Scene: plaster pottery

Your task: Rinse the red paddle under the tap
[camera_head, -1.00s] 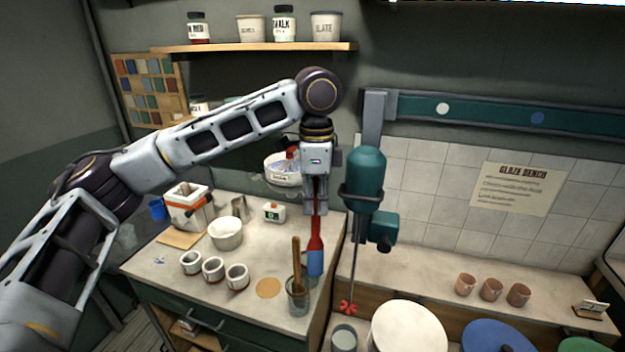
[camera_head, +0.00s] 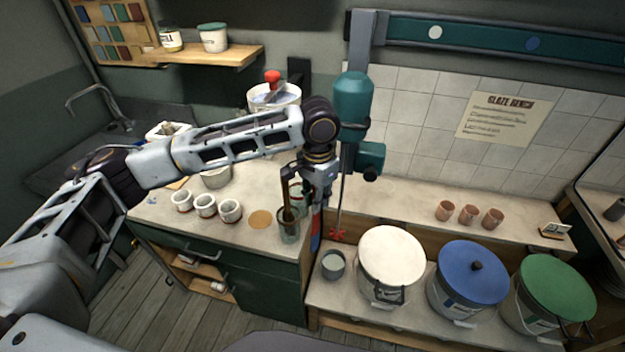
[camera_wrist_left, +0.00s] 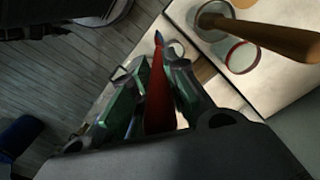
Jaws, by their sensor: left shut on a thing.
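The red paddle (camera_head: 316,222) with a blue end hangs from my left gripper (camera_head: 319,190) beside the right edge of the counter, just right of a jar with a wooden-handled tool (camera_head: 289,222). In the left wrist view, my left gripper (camera_wrist_left: 155,92) has its two fingers shut on the red paddle (camera_wrist_left: 157,100), whose blue tip points away. The grip point is partly hidden in the head view. The tap (camera_head: 92,92) arches over a dark sink (camera_head: 120,140) at the far left. My right gripper is not in view.
Several white cups (camera_head: 205,205) stand on the counter left of the jar. A teal mixer (camera_head: 353,110) with a red impeller hangs right of my gripper. Lidded buckets (camera_head: 392,255) and a small grey pot (camera_head: 333,264) stand on the lower ledge.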

